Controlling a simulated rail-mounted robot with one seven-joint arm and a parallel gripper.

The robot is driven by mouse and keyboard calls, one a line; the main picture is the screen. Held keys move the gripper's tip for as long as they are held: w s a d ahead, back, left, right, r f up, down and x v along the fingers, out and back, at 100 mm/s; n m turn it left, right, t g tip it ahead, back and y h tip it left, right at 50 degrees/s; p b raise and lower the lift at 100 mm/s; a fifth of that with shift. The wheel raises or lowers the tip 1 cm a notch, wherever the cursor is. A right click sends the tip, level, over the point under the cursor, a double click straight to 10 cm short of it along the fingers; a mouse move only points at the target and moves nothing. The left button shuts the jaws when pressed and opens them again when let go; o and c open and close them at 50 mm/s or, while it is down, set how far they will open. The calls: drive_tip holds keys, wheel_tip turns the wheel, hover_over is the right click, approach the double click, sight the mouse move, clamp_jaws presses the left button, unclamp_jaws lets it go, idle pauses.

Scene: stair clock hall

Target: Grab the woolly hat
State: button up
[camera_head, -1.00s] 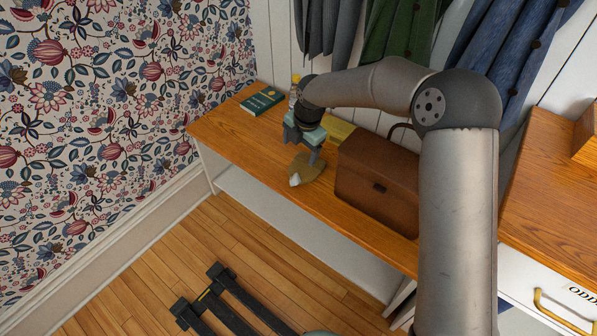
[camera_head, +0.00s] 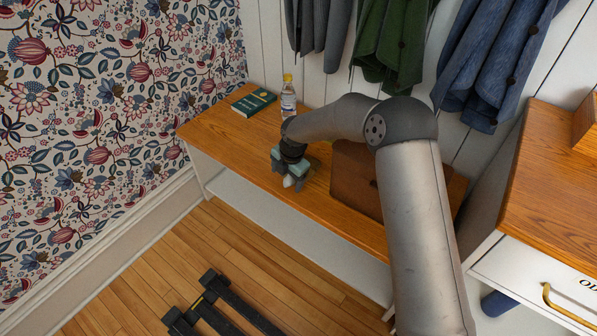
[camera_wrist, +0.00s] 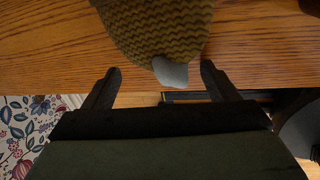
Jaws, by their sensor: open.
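My gripper (camera_wrist: 158,74) is open, with one finger to each side of the pompom in the wrist view. The knit body lies beyond the fingertips, and I see no finger touching it. In the head view my gripper (camera_head: 290,174) is over the hat, just left of the brown case.
A brown case (camera_head: 355,182) stands on the bench (camera_head: 222,128) right of my gripper, partly behind my arm. A bottle with a yellow cap (camera_head: 288,98) and a green book (camera_head: 254,102) stand behind and left. Coats (camera_head: 395,45) hang above.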

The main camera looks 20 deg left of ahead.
drive_tip(key=c, duration=1)
drive_tip(key=shift+c, duration=0.2)
